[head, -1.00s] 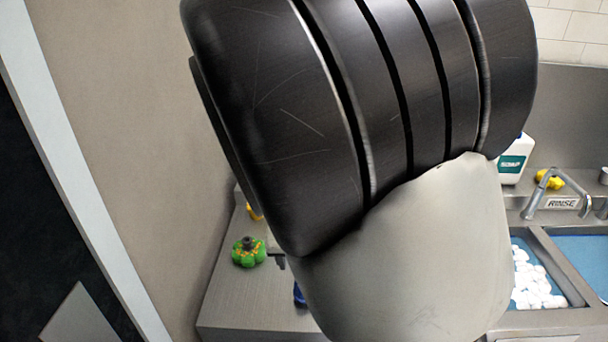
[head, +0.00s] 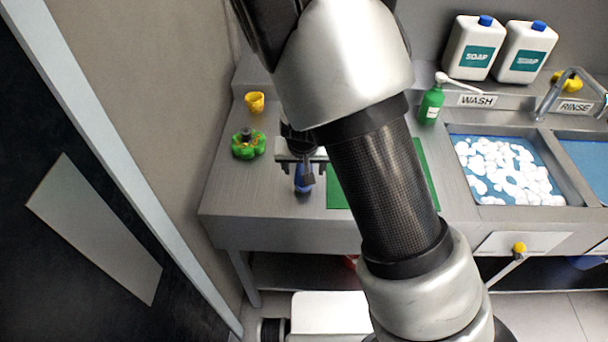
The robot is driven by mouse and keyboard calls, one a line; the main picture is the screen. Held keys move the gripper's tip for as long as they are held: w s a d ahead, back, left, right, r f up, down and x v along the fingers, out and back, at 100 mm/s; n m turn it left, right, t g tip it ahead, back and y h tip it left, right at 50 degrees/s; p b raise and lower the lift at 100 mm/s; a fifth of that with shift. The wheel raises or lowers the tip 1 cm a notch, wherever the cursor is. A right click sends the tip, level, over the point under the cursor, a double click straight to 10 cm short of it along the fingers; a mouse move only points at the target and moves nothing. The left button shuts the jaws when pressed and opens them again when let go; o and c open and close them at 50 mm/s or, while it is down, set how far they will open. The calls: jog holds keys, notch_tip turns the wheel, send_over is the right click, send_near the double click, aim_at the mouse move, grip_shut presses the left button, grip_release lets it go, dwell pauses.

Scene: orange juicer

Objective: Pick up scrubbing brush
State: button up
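My gripper (head: 302,169) hangs over the left part of the steel counter, pointing down. Its fingertips look spread apart, with a small blue object (head: 303,186) showing below and between them. The blue object is partly hidden by the gripper, so I cannot tell its full shape or whether the fingers touch it. A green, lobed object with a dark knob on top (head: 248,144) stands on the counter just left of the gripper. I cannot tell for certain which of these two is the scrubbing brush.
A yellow cup (head: 255,102) stands behind the green object, near the left wall. A green mat (head: 340,196) lies right of the gripper, partly behind my arm. A green pump bottle (head: 431,104), soap jugs (head: 474,48) and the wash sink (head: 572,180) are further right.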

jog(key=c, duration=1.2)
notch_tip(320, 180, up, 10)
jog(key=p, duration=0.2)
jog(key=shift+p, duration=0.35)
